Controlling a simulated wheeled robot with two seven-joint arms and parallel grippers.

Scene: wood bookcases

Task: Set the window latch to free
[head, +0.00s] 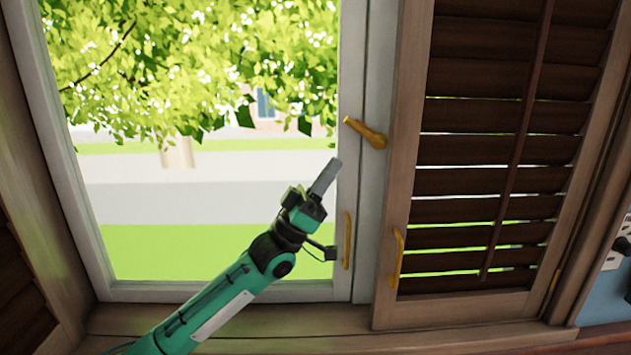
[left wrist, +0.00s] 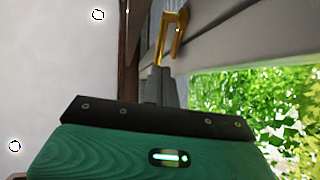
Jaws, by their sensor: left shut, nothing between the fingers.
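The gold window latch (head: 367,132) is on the pale window frame, right of the glass. Its lever points up and to the left, closer to level than upright. My left gripper (head: 333,166) is shut and empty. In the head view its fingertips appear just below and left of the latch, with a gap between them. The left wrist view shows the shut fingers (left wrist: 161,88) below a gold fitting (left wrist: 174,35); I cannot tell whether this is the latch or a handle. My right gripper is in neither view.
A gold pull handle (head: 347,240) is upright on the window frame below the latch. A brown louvred shutter (head: 480,190) with its own gold handle (head: 398,258) stands to the right. A wooden sill (head: 230,320) runs along the bottom.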

